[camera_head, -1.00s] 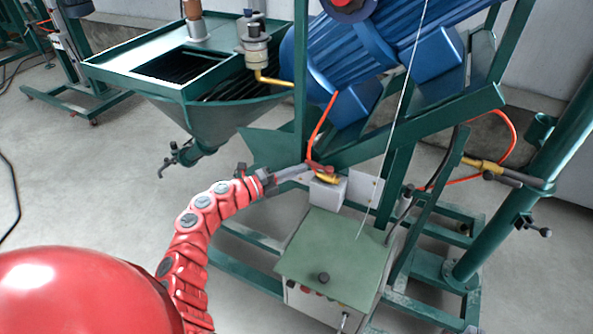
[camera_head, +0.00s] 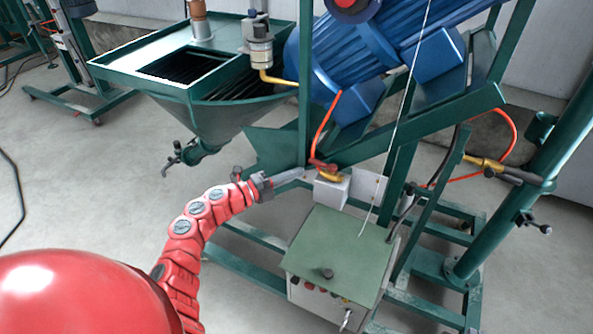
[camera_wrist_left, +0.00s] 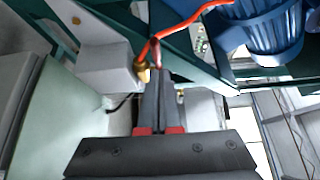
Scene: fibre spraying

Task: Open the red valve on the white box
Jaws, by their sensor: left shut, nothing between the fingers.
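The white box (camera_head: 331,190) is fixed on the green frame above a green-topped cabinet. The red valve (camera_head: 323,165) with its brass body sits on top of it, and an orange hose rises from there. My left gripper (camera_head: 303,173) is shut and empty, its tips just left of the valve and apart from it as far as I can tell. In the left wrist view, the shut fingers (camera_wrist_left: 161,72) point at the red valve (camera_wrist_left: 156,52), partly covering it; the white box (camera_wrist_left: 108,62) is to their left. My right gripper is out of view.
The green-topped cabinet (camera_head: 335,250) stands below the white box. A blue motor (camera_head: 365,50) and a slanted green beam (camera_head: 420,128) are above and right. A green hopper (camera_head: 200,115) is at the left. Open floor lies left of my arm.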

